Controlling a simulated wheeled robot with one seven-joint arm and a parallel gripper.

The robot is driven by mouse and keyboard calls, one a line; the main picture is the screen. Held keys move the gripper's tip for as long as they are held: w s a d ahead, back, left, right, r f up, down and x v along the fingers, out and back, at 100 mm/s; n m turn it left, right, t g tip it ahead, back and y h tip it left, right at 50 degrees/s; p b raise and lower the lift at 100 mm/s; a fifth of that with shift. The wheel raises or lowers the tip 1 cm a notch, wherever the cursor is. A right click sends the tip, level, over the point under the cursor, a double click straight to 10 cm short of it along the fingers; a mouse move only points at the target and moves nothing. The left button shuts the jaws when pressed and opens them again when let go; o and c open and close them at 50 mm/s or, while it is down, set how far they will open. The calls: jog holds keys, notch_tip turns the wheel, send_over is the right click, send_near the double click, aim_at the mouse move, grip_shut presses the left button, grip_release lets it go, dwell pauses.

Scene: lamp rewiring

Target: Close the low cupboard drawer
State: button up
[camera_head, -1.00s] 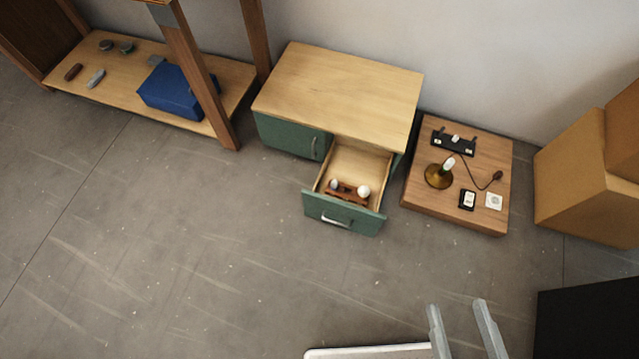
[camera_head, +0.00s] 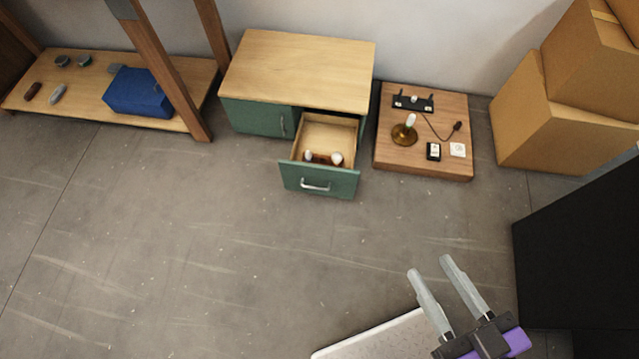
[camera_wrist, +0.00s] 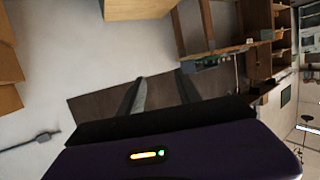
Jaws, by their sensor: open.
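The low cupboard (camera_head: 300,70) has a wooden top and green fronts and stands against the wall in the head view. Its green drawer (camera_head: 318,182) with a silver handle is pulled well out on the right side. Inside the drawer are two pale round items (camera_head: 336,158) and something reddish-brown. My gripper (camera_head: 429,263) is open and empty, at the lower right, well apart from the drawer. In the wrist view its fingers (camera_wrist: 160,95) are spread, with nothing between them.
A low wooden platform (camera_head: 390,155) with a brass lamp base (camera_head: 403,134) and small parts stands right of the cupboard. Cardboard boxes (camera_head: 545,125) stand farther right. A shelf with a blue box (camera_head: 140,92) is at left. The floor (camera_head: 220,250) before the drawer is clear.

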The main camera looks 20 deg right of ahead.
jog(key=shift+t, duration=0.7)
jog(key=w+f+b, duration=0.1)
jog(key=b, duration=0.1)
jog(key=w+f+b, duration=0.1)
jog(key=f, duration=0.1)
jog(key=w+f+b, duration=0.2)
jog(key=shift+a+b, duration=0.3)
jog(key=shift+a, duration=0.05)
grip_shut()
jog(key=w+a+f+m+t+b, duration=0.2)
jog(key=w+f+m+b, duration=0.2)
jog(key=w+f+b, duration=0.8)
jog(key=m+g+h+b, duration=0.65)
jog(key=m+b, duration=0.45)
jog(key=m, duration=0.9)
send_near(346, 173)
jog(key=shift+t+h, duration=0.35)
jog(key=shift+t, duration=0.1)
jog(key=w+f+b, duration=0.1)
jog(key=b, duration=0.1)
jog(key=w+d+f+b, duration=0.1)
jog(key=b, duration=0.1)
jog(key=w+d+f+b, duration=0.1)
jog(key=b, duration=0.1)
jog(key=shift+w+f, duration=0.1)
jog(key=shift+w, duration=0.3)
jog(key=shift+w+d, duration=0.45)
jog(key=shift+w, duration=0.2)
